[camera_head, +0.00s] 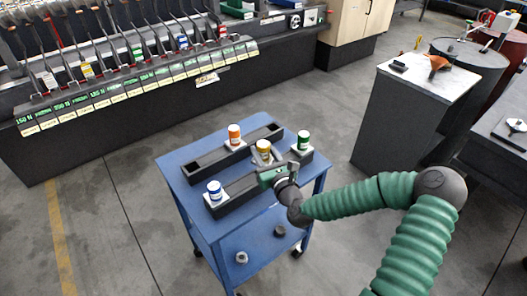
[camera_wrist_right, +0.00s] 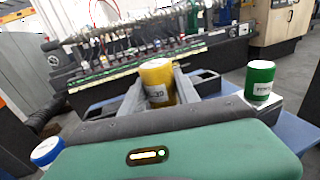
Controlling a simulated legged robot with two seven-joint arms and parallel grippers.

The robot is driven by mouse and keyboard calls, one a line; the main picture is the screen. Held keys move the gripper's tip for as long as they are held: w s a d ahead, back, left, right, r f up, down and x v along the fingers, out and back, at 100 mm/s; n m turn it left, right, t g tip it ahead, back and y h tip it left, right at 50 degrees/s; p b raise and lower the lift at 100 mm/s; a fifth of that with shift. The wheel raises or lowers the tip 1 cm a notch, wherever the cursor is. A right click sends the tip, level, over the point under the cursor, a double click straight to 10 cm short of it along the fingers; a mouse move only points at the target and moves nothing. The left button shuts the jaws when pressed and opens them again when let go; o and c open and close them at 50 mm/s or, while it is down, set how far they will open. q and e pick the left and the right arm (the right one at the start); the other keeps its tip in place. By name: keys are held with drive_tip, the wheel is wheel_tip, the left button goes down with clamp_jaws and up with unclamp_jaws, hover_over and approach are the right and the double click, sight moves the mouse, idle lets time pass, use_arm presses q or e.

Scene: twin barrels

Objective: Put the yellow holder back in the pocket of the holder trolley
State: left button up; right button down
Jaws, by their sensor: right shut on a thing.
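The yellow holder (camera_head: 263,147) is a small cylinder with a pale label and shows near the middle of the blue trolley (camera_head: 179,176). My right gripper (camera_head: 266,162) is shut on it, with one finger on each side in the wrist view (camera_wrist_right: 158,92). The holder looks upright. The front dark rack (camera_head: 243,192) lies below it; I cannot tell whether the holder is in a pocket or above it, because the gripper hides its lower end. The rear dark rack (camera_head: 215,153) has open pockets at both ends. My left gripper is not in view.
A blue holder (camera_head: 214,189) stands at the front rack's left, a green holder (camera_head: 303,139) at its right, and an orange holder (camera_head: 234,134) on the rear rack. Dark round parts (camera_head: 280,230) lie on the lower shelf. A grey cabinet (camera_head: 393,128) stands at right.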

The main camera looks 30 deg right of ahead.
drive_tip(key=shift+r+p, duration=0.15)
drive_tip(key=shift+p, duration=0.25)
idle(0.5)
drive_tip(key=shift+f+b, duration=2.1)
drive_tip(key=shift+f, duration=0.9)
drive_tip(key=c, duration=0.8)
unclamp_jaws()
drive_tip(key=shift+f, duration=0.15)
drive_tip(key=shift+s, duration=0.15)
